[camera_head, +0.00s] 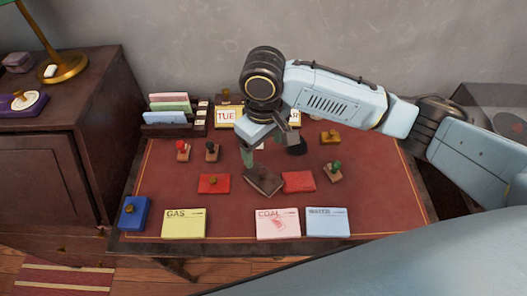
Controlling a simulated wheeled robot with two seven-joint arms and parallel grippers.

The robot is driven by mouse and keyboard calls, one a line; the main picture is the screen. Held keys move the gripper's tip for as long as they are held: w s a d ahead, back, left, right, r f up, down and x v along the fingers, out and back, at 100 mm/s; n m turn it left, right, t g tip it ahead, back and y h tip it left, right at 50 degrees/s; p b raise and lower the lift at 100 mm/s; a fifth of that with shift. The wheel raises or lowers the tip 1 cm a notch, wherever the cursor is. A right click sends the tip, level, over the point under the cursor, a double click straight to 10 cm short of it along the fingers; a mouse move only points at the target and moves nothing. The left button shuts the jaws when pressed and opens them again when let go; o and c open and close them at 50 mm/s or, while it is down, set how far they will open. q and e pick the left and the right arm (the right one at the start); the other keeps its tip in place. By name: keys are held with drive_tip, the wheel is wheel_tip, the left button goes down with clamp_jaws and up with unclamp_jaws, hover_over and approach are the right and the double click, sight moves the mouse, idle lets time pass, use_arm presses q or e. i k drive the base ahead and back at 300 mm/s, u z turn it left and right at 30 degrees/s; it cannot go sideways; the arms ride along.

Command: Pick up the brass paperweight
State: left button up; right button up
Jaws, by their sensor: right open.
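A small brass-coloured block with a knob on top (330,137) sits at the back right of the red desk top and looks like the brass paperweight. My right gripper (266,150) hangs over the middle of the desk, left of this block and apart from it. Its fingers are spread and I see nothing between them. A dark flat block (262,181) lies just below the fingers; I cannot tell whether they touch it. My left gripper is not in view.
Stamps stand on the desk (150,190), including a green-knobbed one (334,170). Red pads (298,182) lie mid-desk. A yellow GAS card (184,224), a pink COAL card (277,224) and a blue WATER card (328,222) line the front. My right arm covers the back right.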

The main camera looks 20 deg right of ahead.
sight(331, 137)
drive_tip(key=z, duration=1.2)
